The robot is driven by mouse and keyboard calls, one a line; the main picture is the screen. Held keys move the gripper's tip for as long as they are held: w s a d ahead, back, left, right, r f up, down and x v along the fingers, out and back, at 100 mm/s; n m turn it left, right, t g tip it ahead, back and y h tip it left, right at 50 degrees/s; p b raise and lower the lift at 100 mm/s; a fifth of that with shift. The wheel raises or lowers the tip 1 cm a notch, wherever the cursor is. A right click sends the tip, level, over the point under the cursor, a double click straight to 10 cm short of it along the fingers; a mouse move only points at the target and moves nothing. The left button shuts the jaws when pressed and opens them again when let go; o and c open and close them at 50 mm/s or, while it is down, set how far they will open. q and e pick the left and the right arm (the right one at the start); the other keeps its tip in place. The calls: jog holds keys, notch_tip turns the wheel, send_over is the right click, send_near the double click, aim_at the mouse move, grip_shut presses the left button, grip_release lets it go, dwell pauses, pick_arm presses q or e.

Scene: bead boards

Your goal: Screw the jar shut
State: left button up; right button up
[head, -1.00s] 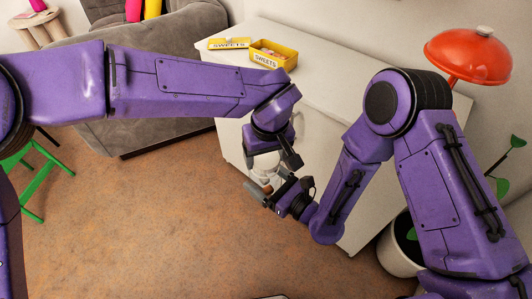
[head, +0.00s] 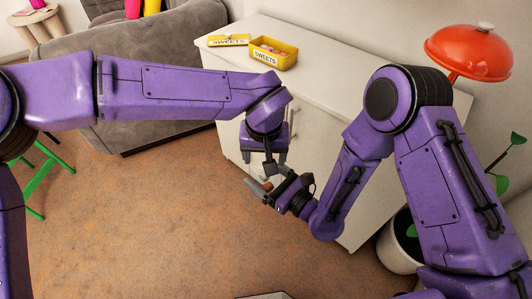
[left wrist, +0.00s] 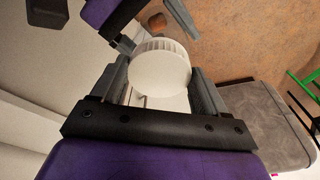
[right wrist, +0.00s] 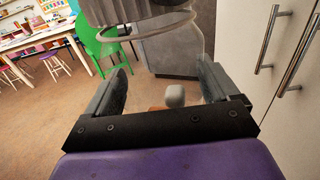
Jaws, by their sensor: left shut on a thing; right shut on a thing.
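My left gripper (head: 266,163) points down above my right gripper (head: 266,192) in the head view. It is shut on the white ribbed lid (left wrist: 160,68), which sits between its fingers in the left wrist view. My right gripper is shut on the clear glass jar, whose round edge (right wrist: 150,32) shows in the right wrist view. A brown piece and a pale piece (right wrist: 175,96) show through the glass between the fingers. The lid's grey ribbed side (right wrist: 108,10) is at the jar's top. I cannot tell whether it is seated or threaded.
A white cabinet (head: 330,108) stands behind the grippers, with yellow sweets boxes (head: 274,53) on top. A red lamp (head: 470,52) and a potted plant (head: 400,245) are at the right. A grey sofa (head: 100,75) stands at the back left.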

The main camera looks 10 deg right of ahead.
pick_arm(q)
jog(key=m, duration=0.4)
jog(key=shift+w+a+h, duration=0.15)
jog(key=shift+a+h, duration=0.1)
jog(key=shift+h, duration=0.15)
jog(key=shift+m, duration=0.8)
jog(key=o, duration=1)
jog(key=shift+r, duration=2.25)
jog(key=shift+c, duration=0.3)
